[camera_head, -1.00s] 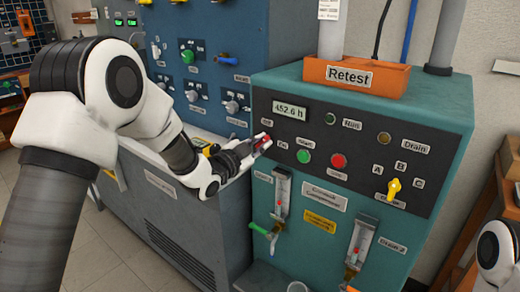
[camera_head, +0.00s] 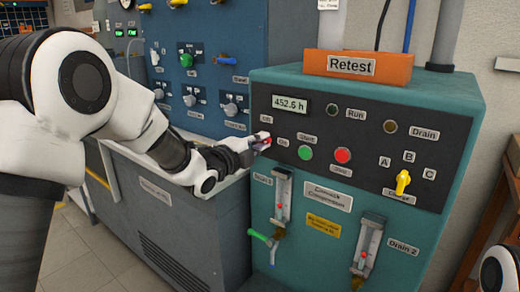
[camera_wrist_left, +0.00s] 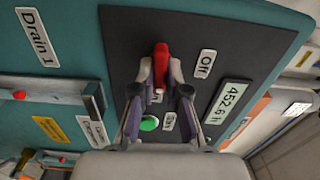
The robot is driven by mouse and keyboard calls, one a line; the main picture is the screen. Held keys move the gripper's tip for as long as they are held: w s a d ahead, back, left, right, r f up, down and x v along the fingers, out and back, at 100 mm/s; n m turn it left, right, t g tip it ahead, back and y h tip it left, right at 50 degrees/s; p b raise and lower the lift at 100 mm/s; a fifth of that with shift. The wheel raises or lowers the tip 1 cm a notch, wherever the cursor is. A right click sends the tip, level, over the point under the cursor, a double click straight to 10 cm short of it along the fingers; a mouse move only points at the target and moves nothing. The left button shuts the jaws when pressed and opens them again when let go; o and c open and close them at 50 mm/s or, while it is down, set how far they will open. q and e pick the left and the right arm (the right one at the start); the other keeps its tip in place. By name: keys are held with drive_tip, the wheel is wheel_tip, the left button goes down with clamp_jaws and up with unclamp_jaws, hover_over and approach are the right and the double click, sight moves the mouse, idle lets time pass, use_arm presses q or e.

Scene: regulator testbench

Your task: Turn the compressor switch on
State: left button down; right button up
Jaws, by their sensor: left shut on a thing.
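The compressor switch is a small red lever (camera_head: 267,141) on the dark panel (camera_head: 330,110) of the teal compressor cabinet. It sits beside the Off label (camera_head: 265,120) and the On label (camera_head: 283,141). My left gripper (camera_head: 258,142) is at the panel's left edge with its fingers around the lever. In the left wrist view, the red lever (camera_wrist_left: 161,63) stands between the two fingertips of my left gripper (camera_wrist_left: 160,78), which are shut on it. Its base is partly hidden, and I cannot tell its exact setting. My right gripper is not in view.
A green button (camera_head: 305,153) and a red button (camera_head: 343,155) are close to the right of the switch. A yellow selector knob (camera_head: 403,181) is farther right. A blue panel (camera_head: 205,60) stands behind my left arm.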

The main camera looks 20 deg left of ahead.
use_arm(q)
drive_tip(key=shift+m, duration=0.4)
drive_tip(key=c, duration=1.2)
unclamp_jaws()
drive_tip(key=shift+s, duration=0.1)
drive_tip(key=v, duration=1.1)
drive_tip(key=shift+s+a, duration=0.1)
drive_tip(key=shift+s, duration=0.3)
